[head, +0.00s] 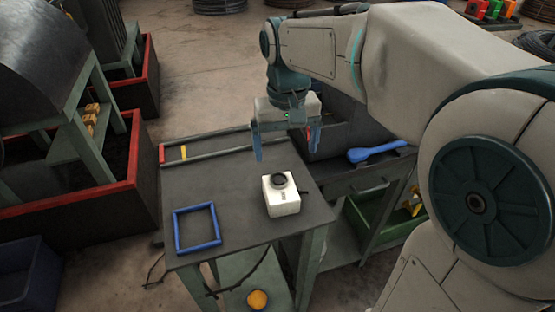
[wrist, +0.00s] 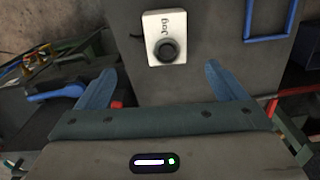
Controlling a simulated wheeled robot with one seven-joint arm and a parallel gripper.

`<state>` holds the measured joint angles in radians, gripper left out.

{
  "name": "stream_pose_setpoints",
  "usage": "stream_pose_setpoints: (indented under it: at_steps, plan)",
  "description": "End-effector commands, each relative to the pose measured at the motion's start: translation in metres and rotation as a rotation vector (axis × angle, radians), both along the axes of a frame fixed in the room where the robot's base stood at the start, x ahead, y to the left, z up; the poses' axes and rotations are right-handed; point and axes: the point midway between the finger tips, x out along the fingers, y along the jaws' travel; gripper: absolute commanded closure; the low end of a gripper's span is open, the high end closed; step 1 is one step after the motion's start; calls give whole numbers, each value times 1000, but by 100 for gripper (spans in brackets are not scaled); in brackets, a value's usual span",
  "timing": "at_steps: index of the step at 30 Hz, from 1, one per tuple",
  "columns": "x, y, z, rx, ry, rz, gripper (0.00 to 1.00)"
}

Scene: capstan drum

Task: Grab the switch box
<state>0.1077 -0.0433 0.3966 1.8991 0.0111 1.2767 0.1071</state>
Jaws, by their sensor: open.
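The switch box (head: 281,196) is a small white box with a round black knob on top and dark lettering. It stands on the dark table top, near its right edge in the head view. It also shows at the top middle of the wrist view (wrist: 164,38). My gripper (head: 285,148) is open and empty, with two blue fingers spread wide. It hangs above the far part of the table, behind and above the box, not touching it. In the wrist view the box lies beyond and between the fingertips (wrist: 160,80).
A blue square frame (head: 197,228) lies on the table, left of the box. A rail with red and yellow marks (head: 183,152) runs along the far edge. A blue spoon-shaped tool (head: 378,150) lies on a dark surface to the right. A green bin (head: 377,228) sits below.

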Motion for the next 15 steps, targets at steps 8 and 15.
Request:
stream_pose_setpoints:
  at_steps: [8, 15]
  plan:
    - [3, 5, -31, 2, 15, 9, 9]
    - [4, 6, -73, 4, 12, 8, 9]
